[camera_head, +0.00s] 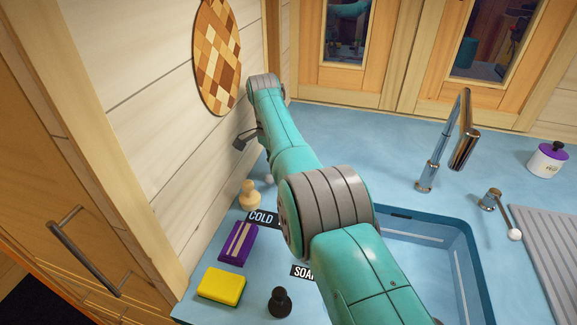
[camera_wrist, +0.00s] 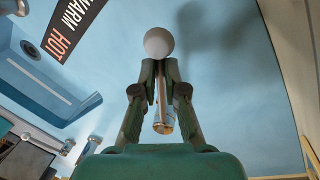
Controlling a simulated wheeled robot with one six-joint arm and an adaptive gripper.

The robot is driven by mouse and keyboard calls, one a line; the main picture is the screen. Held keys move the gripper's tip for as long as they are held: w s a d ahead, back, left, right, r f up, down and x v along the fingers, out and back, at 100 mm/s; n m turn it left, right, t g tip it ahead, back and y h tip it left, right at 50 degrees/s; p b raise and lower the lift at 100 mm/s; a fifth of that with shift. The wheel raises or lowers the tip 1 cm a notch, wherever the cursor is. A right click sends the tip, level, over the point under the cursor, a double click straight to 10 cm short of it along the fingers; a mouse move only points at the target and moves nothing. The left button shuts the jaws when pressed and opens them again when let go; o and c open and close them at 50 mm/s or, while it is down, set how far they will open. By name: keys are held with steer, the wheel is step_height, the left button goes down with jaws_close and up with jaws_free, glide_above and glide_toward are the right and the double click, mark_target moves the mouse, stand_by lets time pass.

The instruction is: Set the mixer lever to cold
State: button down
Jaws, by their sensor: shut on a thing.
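The mixer lever shows in the wrist view as a white ball knob (camera_wrist: 158,43) and a metal stem (camera_wrist: 163,120) between my fingers. My gripper (camera_wrist: 160,68) is shut on it just below the ball. A dark label strip (camera_wrist: 75,26) reading WARM and HOT lies to the left in that view. In the head view the COLD end of a label (camera_head: 263,218) shows left of my arm. My arm hides the rest of that label, my gripper and most of the lever there; a small pale ball (camera_head: 269,179) shows beside the arm.
A sink (camera_head: 465,270) with a tall tap (camera_head: 462,130) lies right of my arm. Another white-knobbed lever (camera_head: 505,215) stands by the drainer (camera_head: 555,250). A wooden wall is close on the left. A cream bottle-like piece (camera_head: 249,196), purple block (camera_head: 238,243) and yellow sponge (camera_head: 221,286) stand near it.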

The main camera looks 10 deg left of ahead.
steer(key=shift+s+a+f+m, duration=0.1)
steer(key=shift+a+f+m, duration=0.1)
steer(key=shift+a+m, duration=0.1)
stand_by(0.4)
steer(key=c, duration=1.2)
jaws_free()
steer(key=shift+r, duration=0.15)
steer(key=shift+w+r, duration=0.2)
steer(key=shift+r, duration=0.3)
step_height(320, 180, up, 9)
steer(key=shift+s+f, duration=0.1)
